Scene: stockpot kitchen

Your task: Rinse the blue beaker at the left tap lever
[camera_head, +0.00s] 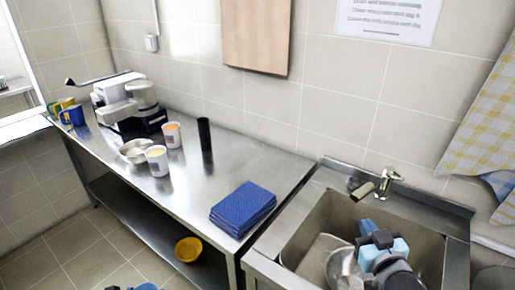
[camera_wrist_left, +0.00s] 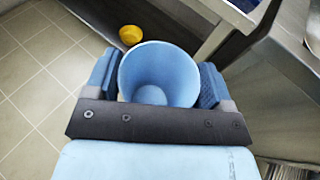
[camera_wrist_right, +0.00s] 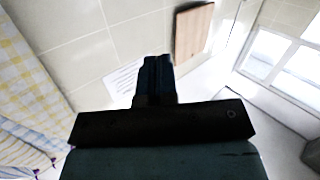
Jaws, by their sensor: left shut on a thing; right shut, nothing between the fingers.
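The blue beaker (camera_wrist_left: 150,62) is in the left wrist view, its open mouth facing the camera. It looks empty. My left gripper (camera_wrist_left: 157,75) is shut on it, one finger on each side, above the floor and left of the sink unit. The tap (camera_head: 364,190) and its lever (camera_head: 394,174) stand at the sink's back edge in the head view. My right gripper (camera_head: 365,228) is over the sink, in front of and below the tap. In the right wrist view its fingers (camera_wrist_right: 155,75) are together and empty.
The sink (camera_head: 312,232) lies under my right arm, which hides part of it. The steel counter (camera_head: 245,165) left of it holds folded blue cloths (camera_head: 243,208), a black cylinder (camera_head: 205,138), cups, a bowl (camera_head: 135,150) and a machine (camera_head: 125,103). A yellow bowl (camera_head: 189,249) is on the lower shelf.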

